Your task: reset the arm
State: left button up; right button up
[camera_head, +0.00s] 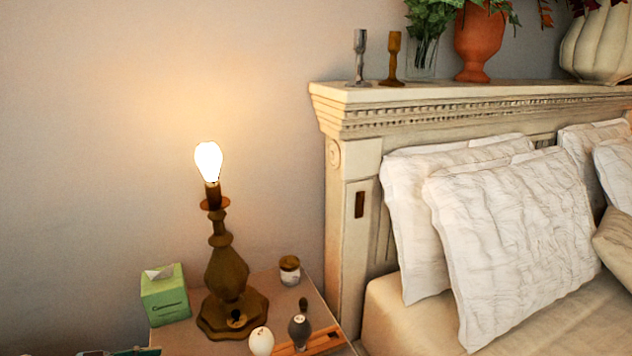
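Neither of my grippers shows in the head view, and no arm can be made out. At the bottom left edge a small dark and teal shape (135,351) is cut off, and I cannot tell what it is. A lit lamp (227,274) with a bare bulb and a brass-coloured base stands upright on a nightstand (318,300).
The nightstand also holds a green tissue box (166,299), a small jar (290,270), a white egg-shaped item (261,341) and a dark round item (300,331). Right of it stands a bed with a cream headboard (352,240) and white pillows (510,240). Candlesticks (393,58) and vases (478,45) top the headboard.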

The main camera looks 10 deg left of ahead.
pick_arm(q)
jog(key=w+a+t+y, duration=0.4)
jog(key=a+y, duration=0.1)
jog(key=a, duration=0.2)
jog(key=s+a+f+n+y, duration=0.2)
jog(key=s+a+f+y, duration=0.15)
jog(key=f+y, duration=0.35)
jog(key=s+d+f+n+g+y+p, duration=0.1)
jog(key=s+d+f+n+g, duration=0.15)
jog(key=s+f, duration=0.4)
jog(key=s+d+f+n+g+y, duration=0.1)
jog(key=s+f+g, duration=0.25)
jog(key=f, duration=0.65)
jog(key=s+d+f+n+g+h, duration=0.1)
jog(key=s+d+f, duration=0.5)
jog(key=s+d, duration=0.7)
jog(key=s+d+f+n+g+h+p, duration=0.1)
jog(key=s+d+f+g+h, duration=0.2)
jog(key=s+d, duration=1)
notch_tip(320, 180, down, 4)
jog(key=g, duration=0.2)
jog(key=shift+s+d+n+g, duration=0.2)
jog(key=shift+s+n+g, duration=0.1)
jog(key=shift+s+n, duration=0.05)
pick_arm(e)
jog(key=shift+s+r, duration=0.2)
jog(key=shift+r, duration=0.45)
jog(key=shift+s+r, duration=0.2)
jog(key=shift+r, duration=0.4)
